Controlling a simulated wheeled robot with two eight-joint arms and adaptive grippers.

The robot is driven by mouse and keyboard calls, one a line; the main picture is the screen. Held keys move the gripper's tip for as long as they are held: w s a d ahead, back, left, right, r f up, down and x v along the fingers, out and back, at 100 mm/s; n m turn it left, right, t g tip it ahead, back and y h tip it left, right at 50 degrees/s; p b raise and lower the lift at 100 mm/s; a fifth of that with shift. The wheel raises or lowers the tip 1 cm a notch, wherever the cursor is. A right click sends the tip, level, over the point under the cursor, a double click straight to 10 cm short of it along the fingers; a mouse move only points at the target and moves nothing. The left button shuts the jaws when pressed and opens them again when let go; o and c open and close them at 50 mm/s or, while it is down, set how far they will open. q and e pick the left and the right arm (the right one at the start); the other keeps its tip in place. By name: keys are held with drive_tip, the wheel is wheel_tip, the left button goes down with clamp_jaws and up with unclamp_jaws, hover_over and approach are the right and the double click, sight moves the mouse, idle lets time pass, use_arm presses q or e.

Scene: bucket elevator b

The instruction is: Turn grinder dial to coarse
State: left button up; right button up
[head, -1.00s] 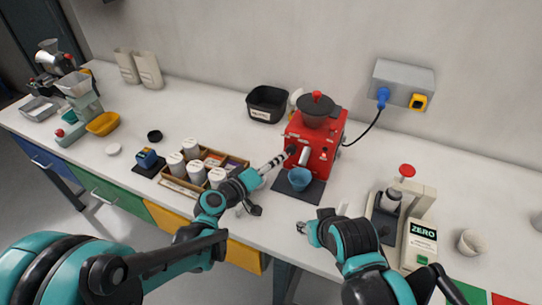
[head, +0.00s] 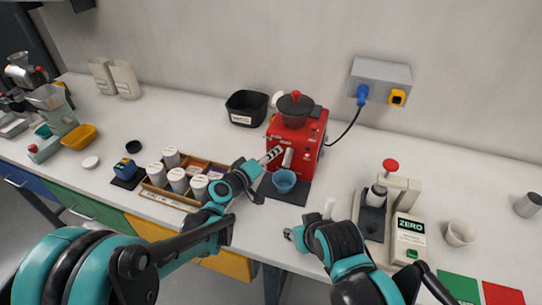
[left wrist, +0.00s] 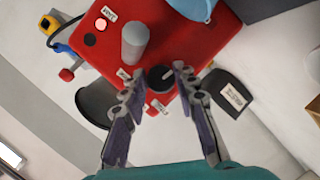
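The red grinder (head: 312,152) stands on the counter with a dark hopper on top. Its round black dial (left wrist: 160,78), with a pale pointer mark, shows on the red face in the left wrist view. My left gripper (head: 274,153) is at the grinder's front left side. In the left wrist view its fingers (left wrist: 155,77) are open, one on each side of the dial; I cannot tell whether they touch it. Small labels near the dial are too small to read surely. My right gripper (head: 289,234) is low over the counter's front, apart from the grinder; its opening is unclear.
A blue cup (head: 284,181) stands on a dark mat before the grinder. A wooden tray (head: 163,197) with white-lidded canisters is at its left. A black bin (head: 247,106) stands behind. A scale-like device (head: 408,240) is at the right. A cable runs to the wall box (head: 380,80).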

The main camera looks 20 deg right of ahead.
use_arm(q)
clamp_jaws()
drive_tip(key=shift+m, duration=0.3)
use_arm(e)
drive_tip(key=shift+r, duration=0.15)
use_arm(q)
drive_tip(key=m+t+y, duration=0.1)
drive_tip(key=m+y, duration=0.1)
drive_tip(key=m, duration=0.3)
drive_tip(key=m+t+y+b, duration=0.1)
drive_tip(key=m+t+y, duration=0.1)
drive_tip(key=m, duration=0.3)
drive_tip(key=m+t+y+b, duration=0.1)
drive_tip(key=m+t+y, duration=0.1)
drive_tip(key=m, duration=0.3)
drive_tip(key=shift+s+d+f+m+y, duration=0.2)
drive_tip(key=shift+m+y, duration=0.1)
drive_tip(key=shift+m, duration=0.1)
use_arm(e)
wheel_tip(320, 180, down, 3)
drive_tip(key=shift+r, duration=0.2)
use_arm(q)
drive_tip(key=shift+r, duration=0.1)
drive_tip(key=o, duration=0.8)
unclamp_jaws()
